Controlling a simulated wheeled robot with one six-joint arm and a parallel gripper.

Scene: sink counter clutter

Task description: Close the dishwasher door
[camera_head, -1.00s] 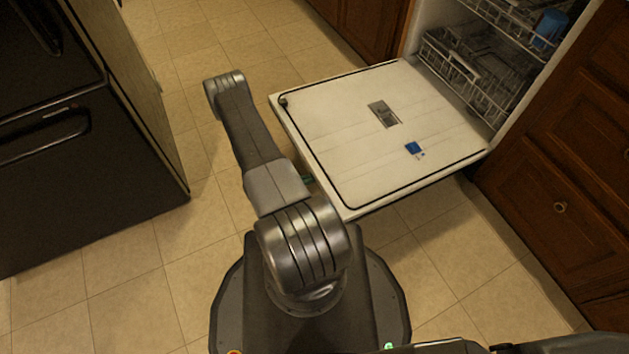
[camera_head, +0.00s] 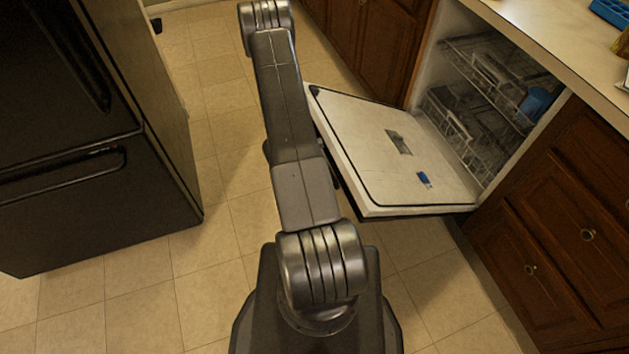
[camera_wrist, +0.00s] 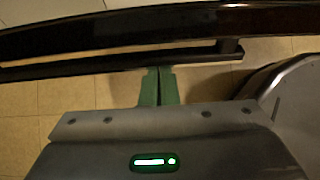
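The dishwasher door (camera_head: 375,150) is partly open in the head view, its white inner face tilted upward and its outer end raised above the floor. A blue detergent piece shows on that face. In the wrist view the door's dark outer side (camera_wrist: 120,28) and its bar handle (camera_wrist: 90,62) cross the top. My gripper (camera_wrist: 159,72) has its two green fingers together, with no clear gap between them. Their tips meet the lower edge of the handle; I cannot tell how firmly they touch. In the head view my arm hides the gripper.
The dishwasher's opening (camera_head: 480,90) shows wire racks and a blue cup. Wooden drawers (camera_head: 545,240) stand at right, under a counter (camera_head: 560,45). A black fridge (camera_head: 90,140) stands at left. Tiled floor (camera_head: 225,120) lies clear between fridge and door.

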